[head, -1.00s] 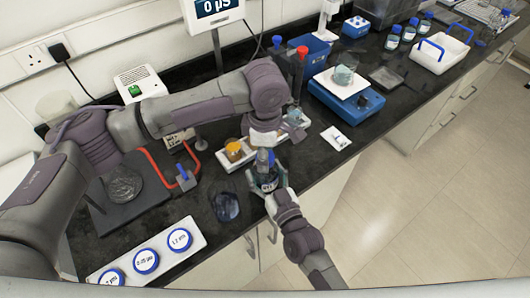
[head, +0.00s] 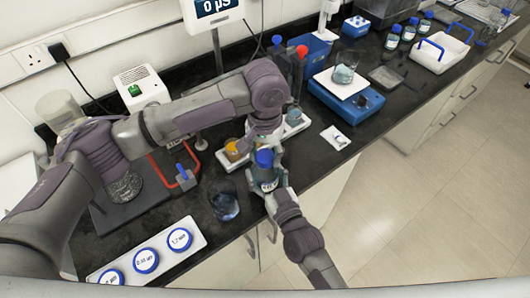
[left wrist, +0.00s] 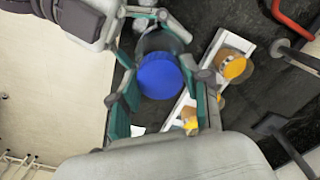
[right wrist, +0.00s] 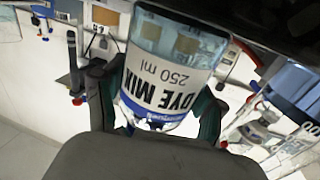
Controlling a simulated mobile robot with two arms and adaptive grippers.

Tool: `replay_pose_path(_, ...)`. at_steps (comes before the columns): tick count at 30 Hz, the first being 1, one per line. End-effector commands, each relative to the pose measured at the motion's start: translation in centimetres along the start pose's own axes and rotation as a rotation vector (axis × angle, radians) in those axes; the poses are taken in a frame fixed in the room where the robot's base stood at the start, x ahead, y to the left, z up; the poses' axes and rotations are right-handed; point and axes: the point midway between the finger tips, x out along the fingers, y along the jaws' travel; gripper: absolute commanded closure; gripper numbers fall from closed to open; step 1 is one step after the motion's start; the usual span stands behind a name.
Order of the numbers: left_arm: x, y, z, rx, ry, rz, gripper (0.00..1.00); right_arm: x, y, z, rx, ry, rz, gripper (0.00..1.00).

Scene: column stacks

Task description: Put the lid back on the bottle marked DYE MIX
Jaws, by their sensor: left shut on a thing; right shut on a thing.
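The bottle marked DYE MIX (right wrist: 165,75) is clear glass with a white label reading DYE MIX 250 ml, upside down in the right wrist view. My right gripper (head: 272,188) is shut on this bottle (head: 268,182) at the bench's front edge. The blue lid (head: 264,157) is at the bottle's top in the head view. My left gripper (left wrist: 165,95) is shut on the lid (left wrist: 160,75), with its fingers on either side. The bottle's mouth is hidden, so I cannot tell whether the lid is seated on it.
A white rack (head: 226,163) with orange-topped pots is close behind the bottle. A glass beaker (head: 225,205) stands to the left, near a white tray (head: 103,265) with blue-rimmed round pieces. A blue balance (head: 345,100) is to the right, and a red-framed stand (head: 160,172) is behind.

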Motion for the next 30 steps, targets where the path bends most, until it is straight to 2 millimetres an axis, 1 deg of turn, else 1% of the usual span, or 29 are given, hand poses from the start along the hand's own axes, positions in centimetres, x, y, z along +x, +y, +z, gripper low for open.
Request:
replay_pose_path(1, 0.0, -0.01, -0.02, 0.116, 0.001, 0.0, 0.94, -0.04, -0.01, 0.09, 0.0, -0.002, 0.0, 1.0)
replay_pose_path(3, 0.01, -0.01, -0.02, 0.288, 0.001, 0.0, 0.94, -0.04, -0.01, 0.09, 0.0, -0.002, 0.0, 1.0)
replay_pose_path(14, 0.04, -0.07, -0.02, 1.181, 0.0, -0.001, 0.94, -0.04, -0.01, 0.09, 0.0, -0.002, 0.0, 1.0)
replay_pose_path(30, 0.11, -0.14, -0.07, 2.53, -0.002, -0.003, 0.94, -0.04, 0.01, 0.09, 0.0, -0.002, 0.0, 1.0)
